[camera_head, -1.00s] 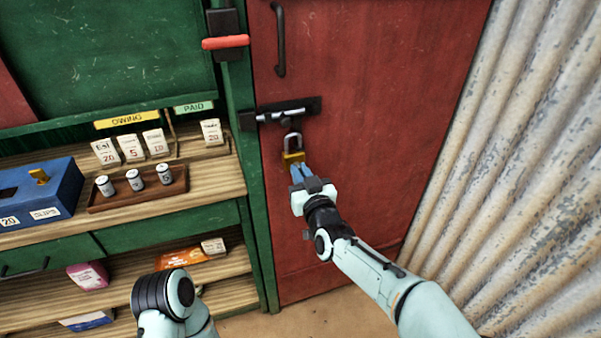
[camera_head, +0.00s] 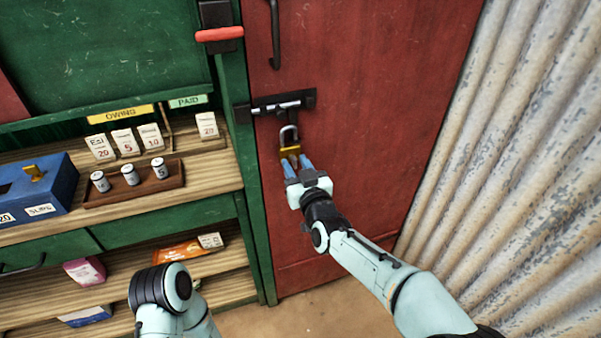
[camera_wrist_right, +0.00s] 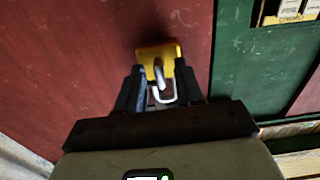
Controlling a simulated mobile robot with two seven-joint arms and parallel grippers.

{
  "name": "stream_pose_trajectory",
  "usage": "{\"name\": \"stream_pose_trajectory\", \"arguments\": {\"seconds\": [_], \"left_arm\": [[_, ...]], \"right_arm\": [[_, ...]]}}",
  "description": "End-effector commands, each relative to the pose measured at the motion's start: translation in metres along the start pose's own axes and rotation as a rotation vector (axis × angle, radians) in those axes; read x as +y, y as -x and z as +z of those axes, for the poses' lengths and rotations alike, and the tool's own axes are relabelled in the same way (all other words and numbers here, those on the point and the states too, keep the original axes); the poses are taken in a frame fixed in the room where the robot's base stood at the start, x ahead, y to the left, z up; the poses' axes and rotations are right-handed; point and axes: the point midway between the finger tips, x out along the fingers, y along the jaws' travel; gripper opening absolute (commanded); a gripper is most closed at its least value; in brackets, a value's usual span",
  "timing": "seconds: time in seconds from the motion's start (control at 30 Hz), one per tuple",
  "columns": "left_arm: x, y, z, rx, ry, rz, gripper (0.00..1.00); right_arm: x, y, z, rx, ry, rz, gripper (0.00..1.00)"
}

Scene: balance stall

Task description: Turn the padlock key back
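A padlock with a yellow body (camera_head: 290,152) and a grey shackle hangs below the door's bolt (camera_head: 283,106). In the right wrist view its yellow body (camera_wrist_right: 158,52) shows just beyond the fingertips, with pale metal in front of it. I cannot clearly tell the key from the shackle there. My right gripper (camera_head: 298,164) is open, its blue fingers apart and pointing up at the padlock's lower edge. In the right wrist view the gripper (camera_wrist_right: 160,82) has its fingers on either side of the pale metal. Contact cannot be told. My left gripper is out of view.
The red door (camera_head: 370,110) has a dark handle (camera_head: 275,35). A green stall on the left holds a blue box (camera_head: 40,190), a wooden tray (camera_head: 130,196) of small weights, and tags. Corrugated metal (camera_head: 500,150) stands on the right. The space before the door is free.

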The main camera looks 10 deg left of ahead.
Motion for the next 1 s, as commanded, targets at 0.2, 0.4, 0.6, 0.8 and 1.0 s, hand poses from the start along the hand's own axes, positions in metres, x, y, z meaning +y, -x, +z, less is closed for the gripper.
{"name": "stream_pose_trajectory", "arguments": {"seconds": [0.2, 0.4, 0.6, 0.8, 1.0], "left_arm": [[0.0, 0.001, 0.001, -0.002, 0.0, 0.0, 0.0], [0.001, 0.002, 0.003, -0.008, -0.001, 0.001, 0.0], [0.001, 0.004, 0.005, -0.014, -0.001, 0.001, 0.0], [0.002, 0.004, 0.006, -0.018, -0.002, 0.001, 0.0], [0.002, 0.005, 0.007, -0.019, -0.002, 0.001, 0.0]], "right_arm": [[0.001, 0.02, -0.001, 0.0, -0.001, 0.001, 0.36], [0.001, 0.058, -0.002, 0.0, 0.0, 0.001, 0.36], [0.001, 0.098, -0.001, 0.0, 0.0, 0.001, 0.36], [0.001, 0.124, -0.001, 0.001, 0.0, 0.001, 0.36], [0.0, 0.133, 0.0, 0.001, 0.0, 0.0, 0.36]]}}
